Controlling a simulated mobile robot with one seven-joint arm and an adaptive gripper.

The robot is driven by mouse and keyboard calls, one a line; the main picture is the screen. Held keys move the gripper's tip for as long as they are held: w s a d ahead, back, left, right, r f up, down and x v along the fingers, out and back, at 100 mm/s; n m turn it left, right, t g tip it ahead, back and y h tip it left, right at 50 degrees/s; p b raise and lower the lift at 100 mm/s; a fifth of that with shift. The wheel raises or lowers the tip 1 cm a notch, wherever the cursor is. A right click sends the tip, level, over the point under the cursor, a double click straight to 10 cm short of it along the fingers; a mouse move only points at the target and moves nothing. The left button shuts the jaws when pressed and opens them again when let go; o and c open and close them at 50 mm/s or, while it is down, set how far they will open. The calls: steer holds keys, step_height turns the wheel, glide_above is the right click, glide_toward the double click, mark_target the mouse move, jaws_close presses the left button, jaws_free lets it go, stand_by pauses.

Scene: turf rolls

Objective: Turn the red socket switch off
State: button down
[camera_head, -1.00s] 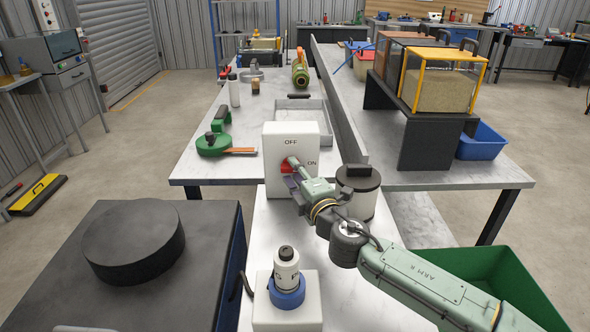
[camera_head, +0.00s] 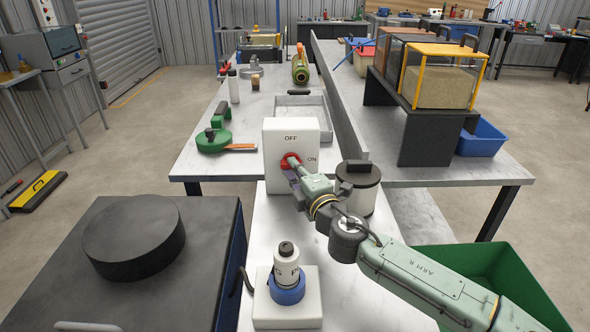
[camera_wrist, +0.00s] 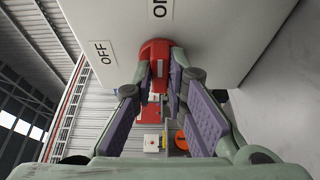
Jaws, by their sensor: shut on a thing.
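The white switch box (camera_head: 277,141) stands upright on the bench, with OFF printed at its top and ON at its right side. The red switch (camera_head: 287,160) is on its front face; it also shows in the wrist view (camera_wrist: 154,50). My gripper (camera_head: 294,165) is at the box front with its fingertips on the switch. In the wrist view my gripper (camera_wrist: 160,76) has its two fingertips closed on either side of the red handle. In the head view my gripper partly hides the switch, so its exact pointing is hard to tell.
A black-lidded grey pot (camera_head: 362,188) stands close right of the box. A green bin (camera_head: 480,275) is below my arm. A green tool (camera_head: 213,138) lies on the table behind left.

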steer(key=shift+n, duration=0.4)
steer(key=shift+a+r+n+g+h, duration=0.15)
steer(key=shift+n+g+h, duration=0.4)
steer(key=shift+n+h, duration=1.1)
steer(key=shift+a+r+n+g+h, duration=0.15)
steer(key=shift+n+g+h, duration=0.4)
steer(key=shift+n, duration=2.05)
steer(key=shift+a+r+n+g+h, duration=0.15)
steer(key=shift+n+g+h, duration=0.35)
steer(key=shift+n+h, duration=1.2)
steer(key=shift+n+y, duration=0.5)
steer(key=shift+n, duration=0.05)
steer(key=c, duration=1.6)
jaws_free()
